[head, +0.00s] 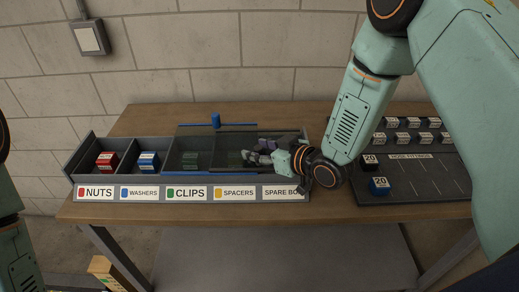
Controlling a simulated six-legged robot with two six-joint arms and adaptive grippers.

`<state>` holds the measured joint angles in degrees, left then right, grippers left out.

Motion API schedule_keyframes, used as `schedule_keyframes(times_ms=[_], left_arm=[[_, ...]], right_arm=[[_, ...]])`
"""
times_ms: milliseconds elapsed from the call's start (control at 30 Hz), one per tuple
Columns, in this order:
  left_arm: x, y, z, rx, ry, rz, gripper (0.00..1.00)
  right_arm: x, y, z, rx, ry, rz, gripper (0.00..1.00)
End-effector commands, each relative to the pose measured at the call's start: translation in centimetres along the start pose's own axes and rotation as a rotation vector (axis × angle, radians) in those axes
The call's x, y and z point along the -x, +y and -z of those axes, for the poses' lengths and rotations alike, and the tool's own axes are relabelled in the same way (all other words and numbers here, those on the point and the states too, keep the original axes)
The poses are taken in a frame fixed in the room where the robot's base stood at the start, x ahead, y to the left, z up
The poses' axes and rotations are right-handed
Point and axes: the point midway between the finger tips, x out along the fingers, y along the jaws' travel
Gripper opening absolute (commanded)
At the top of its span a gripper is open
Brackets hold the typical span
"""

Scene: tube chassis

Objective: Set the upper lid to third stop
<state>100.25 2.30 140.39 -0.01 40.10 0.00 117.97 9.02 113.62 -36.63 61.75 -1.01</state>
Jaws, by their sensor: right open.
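A long grey bin (68,165) stands on the bench with a row of compartments. A dark see-through lid (215,142) with a blue back edge and an upright blue knob (216,120) lies over its middle, across the clips and spacers part. A second blue strip (185,173) runs along the front there; I cannot tell which lid it belongs to. My right gripper (252,157) is open over the right part of the bin, its fingers pointing left. It hides part of the spacers and spare compartments. I cannot tell whether it touches a lid. My left gripper is out of view.
Red (107,160) and blue blocks (149,160) sit in the uncovered left compartments. Labels run along the bin's front. A dark panel (420,180) with several numbered blocks stands right of my right arm. A wall box (88,37) hangs at the upper left.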

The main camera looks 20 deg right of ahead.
Motion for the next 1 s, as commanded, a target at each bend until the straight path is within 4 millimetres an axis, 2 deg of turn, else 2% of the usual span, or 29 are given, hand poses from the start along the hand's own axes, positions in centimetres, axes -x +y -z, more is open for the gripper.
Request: schedule_keyframes(times_ms=[133, 700, 1000], left_arm=[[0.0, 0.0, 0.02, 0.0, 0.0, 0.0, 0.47], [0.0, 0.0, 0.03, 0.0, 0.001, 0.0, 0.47], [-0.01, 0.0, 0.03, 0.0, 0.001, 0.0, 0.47]], right_arm=[[-0.05, 0.0, 0.0, 0.0, -0.001, 0.0, 0.47], [-0.01, 0.02, 0.01, 0.0, 0.0, 0.0, 0.0], [-0.02, 0.05, 0.02, 0.001, 0.0, -0.001, 0.0]])
